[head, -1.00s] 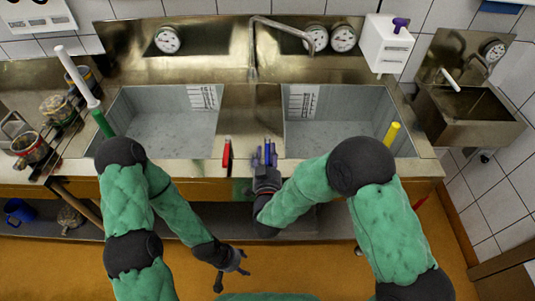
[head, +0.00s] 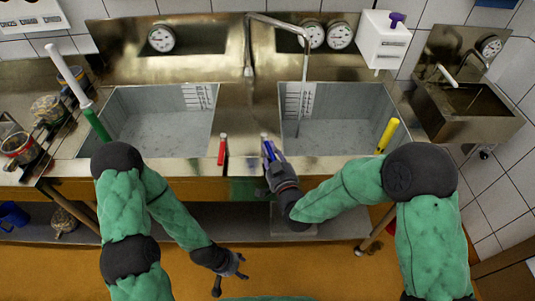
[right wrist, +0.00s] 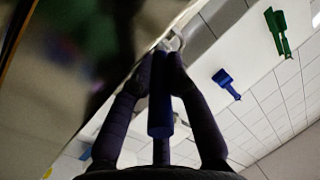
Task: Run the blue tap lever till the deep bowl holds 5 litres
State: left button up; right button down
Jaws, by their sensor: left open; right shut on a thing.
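The blue tap lever (head: 270,150) stands on the front ledge between the two bowls, and my right gripper (head: 277,168) is shut on it. In the right wrist view, the blue lever (right wrist: 160,110) lies between the dark fingers (right wrist: 163,72). The spout (head: 285,23) hangs over the right bowl (head: 345,112), and a thin stream appears to fall from its tip. A scale plate (head: 299,98) is on that bowl's back wall; its figures are too small to read. The left bowl (head: 160,120) has one too. My left gripper (head: 233,275) is open and empty, low over the floor.
A red lever (head: 222,149) stands left of the blue one. A green-and-white rod (head: 95,122) leans at the left bowl, and a yellow handle (head: 387,136) is at the right bowl. Dials (head: 161,38) line the back. A small basin (head: 465,100) is at right.

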jog(key=shift+w+d+n+g+y+b, duration=0.1)
jog(key=shift+d+n+g+y+b, duration=0.2)
jog(key=shift+n+y+b, duration=0.45)
jog(key=shift+p, duration=0.3)
jog(key=c, duration=1.2)
grip_release()
jog(key=v, duration=1.2)
jog(key=shift+d+f, duration=0.1)
jog(key=shift+c, duration=0.3)
